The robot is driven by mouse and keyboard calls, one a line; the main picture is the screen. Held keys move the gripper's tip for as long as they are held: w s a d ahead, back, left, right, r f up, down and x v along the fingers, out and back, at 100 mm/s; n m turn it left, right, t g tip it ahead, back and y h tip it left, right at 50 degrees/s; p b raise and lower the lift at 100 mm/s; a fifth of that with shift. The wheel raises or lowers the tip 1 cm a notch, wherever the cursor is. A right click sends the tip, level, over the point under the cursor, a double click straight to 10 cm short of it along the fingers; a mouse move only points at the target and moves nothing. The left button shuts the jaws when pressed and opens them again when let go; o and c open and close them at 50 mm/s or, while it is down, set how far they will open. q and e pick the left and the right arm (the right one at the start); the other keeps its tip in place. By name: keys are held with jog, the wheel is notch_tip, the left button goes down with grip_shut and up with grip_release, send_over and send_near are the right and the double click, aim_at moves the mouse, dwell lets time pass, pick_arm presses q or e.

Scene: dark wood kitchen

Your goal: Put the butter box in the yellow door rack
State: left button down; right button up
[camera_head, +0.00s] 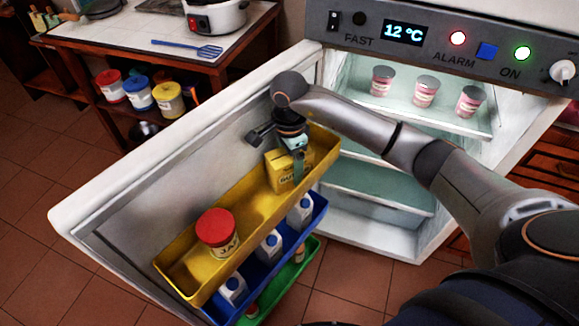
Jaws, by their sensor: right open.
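The butter box (281,177) is a yellow carton. It stands inside the yellow door rack (198,291), towards the rack's far end. My right gripper (294,158) points down over the butter box, with a finger in front of the box's near side. The jaws are open, and the other finger is partly hidden, so I cannot tell whether they touch the box. The yellow door rack is the top rack on the open fridge door. My left gripper is not in view.
A red-lidded jar (218,232) stands near the rack's front end. Below are a blue rack (254,268) with white cartons and a green rack (298,284). The fridge shelf (441,112) holds 3 pink cups. The open door (180,140) reaches left, near a side table (135,45).

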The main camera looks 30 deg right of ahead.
notch_tip(320, 180, up, 11)
jog(key=shift+r, duration=0.1)
dwell(0.4)
